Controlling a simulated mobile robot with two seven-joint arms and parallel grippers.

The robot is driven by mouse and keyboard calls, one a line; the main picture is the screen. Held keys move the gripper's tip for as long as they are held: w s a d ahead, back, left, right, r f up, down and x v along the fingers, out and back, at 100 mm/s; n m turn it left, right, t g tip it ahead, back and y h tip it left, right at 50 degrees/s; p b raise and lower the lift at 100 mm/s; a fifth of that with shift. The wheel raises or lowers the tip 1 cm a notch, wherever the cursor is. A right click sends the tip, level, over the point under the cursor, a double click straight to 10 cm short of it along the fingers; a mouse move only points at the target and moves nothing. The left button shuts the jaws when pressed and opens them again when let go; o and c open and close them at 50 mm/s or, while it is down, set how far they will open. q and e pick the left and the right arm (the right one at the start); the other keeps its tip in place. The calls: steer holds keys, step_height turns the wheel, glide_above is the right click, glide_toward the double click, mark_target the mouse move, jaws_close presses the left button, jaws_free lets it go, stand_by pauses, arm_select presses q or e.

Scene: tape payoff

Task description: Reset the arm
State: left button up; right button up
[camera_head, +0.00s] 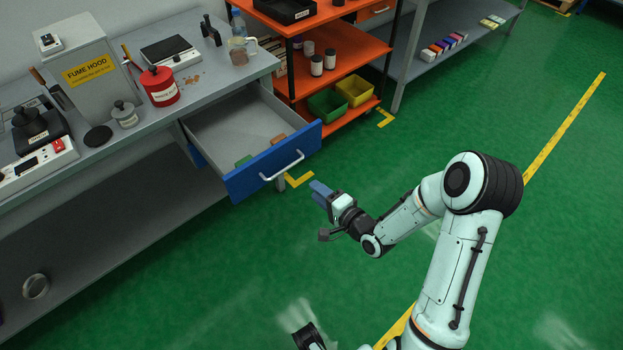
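My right arm comes in from the lower right, bent at the elbow. Its gripper (319,190) points left toward the open blue-fronted drawer (248,172), over the green floor. It looks apart from the drawer's pale handle (284,167). The blue-grey fingers are small and seen at an angle, so I cannot tell whether they are open or shut. I see nothing held in them. A dark part at the bottom edge (308,338) seems to be my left gripper, mostly cut off; its fingers cannot be made out.
A grey bench (200,82) on the left carries a fume hood box (84,72), a red can (160,86) and scales (169,50). The drawer sticks out from it and holds small items. An orange shelf (352,55) stands behind. The green floor on the right is free.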

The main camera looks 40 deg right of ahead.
steer(key=shift+a+f, duration=0.1)
steer(key=s+a+f+n+g+y+p, duration=0.1)
steer(key=s+a+f+n+g+p, duration=0.25)
steer(key=a+f, duration=0.35)
steer(key=s+a+f+n+g+p, duration=0.2)
steer(key=s+a+f+n+g, duration=0.1)
steer(key=s, duration=0.3)
steer(key=s+a+f+n+g+y+p, duration=0.1)
steer(key=s+a+f+n+g+p, duration=0.1)
steer(key=s, duration=0.5)
steer(key=s+a+f+n+g+p, duration=0.2)
steer(key=s+a+f+n+g, duration=0.2)
steer(key=s+a+f+g, duration=0.1)
steer(key=s+a+g, duration=0.1)
steer(key=s+g, duration=0.1)
steer(key=g, duration=0.1)
steer(key=shift+s+a+f+y, duration=0.2)
steer(key=shift+a+f+y, duration=0.1)
steer(key=shift+a+f, duration=0.1)
steer(key=shift+n, duration=0.25)
